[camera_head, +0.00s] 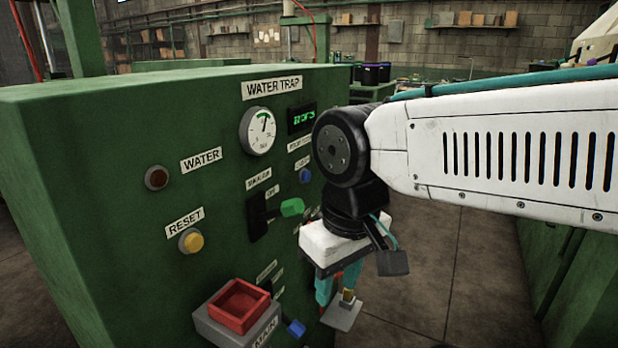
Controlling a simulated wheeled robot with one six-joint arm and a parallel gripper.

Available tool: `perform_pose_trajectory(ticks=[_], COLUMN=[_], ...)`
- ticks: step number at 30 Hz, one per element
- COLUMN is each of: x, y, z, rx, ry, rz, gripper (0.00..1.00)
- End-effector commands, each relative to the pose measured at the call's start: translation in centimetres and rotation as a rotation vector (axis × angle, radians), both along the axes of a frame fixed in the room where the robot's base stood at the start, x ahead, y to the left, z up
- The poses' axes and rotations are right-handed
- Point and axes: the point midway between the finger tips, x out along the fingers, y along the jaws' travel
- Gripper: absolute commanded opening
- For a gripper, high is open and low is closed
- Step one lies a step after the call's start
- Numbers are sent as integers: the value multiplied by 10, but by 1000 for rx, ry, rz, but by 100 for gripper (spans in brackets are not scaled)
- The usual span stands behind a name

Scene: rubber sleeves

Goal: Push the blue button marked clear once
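A small round blue button (305,176) sits on the front of the green machine (120,220), below the dark display. The short white label (302,162) just above it is too small to read surely. My gripper (338,300) hangs below my white arm, lower than the blue button and to its right, in front of the panel. It is clear of the button in the picture. Its teal fingers show partly, with a pale metal tip at the bottom. I cannot tell whether they are open or shut.
The panel also bears a gauge (258,131), a green-handled lever (291,207), a yellow reset button (191,241), a dark water lamp (157,178), a protruding red box (239,305) and a blue knob (296,328). Open floor (430,260) lies right of the machine.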

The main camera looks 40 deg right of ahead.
Motion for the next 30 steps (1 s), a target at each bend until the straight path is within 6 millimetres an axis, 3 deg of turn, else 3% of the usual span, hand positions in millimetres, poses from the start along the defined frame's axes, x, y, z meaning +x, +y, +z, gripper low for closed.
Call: perform_pose_trajectory(ticks=[1, 3, 4, 30], x=[0, 0, 0, 0], y=[0, 0, 0, 0], z=[0, 0, 0, 0], rx=[0, 0, 0, 0], ry=[0, 0, 0, 0], rz=[0, 0, 0, 0], gripper=[22, 3, 0, 0])
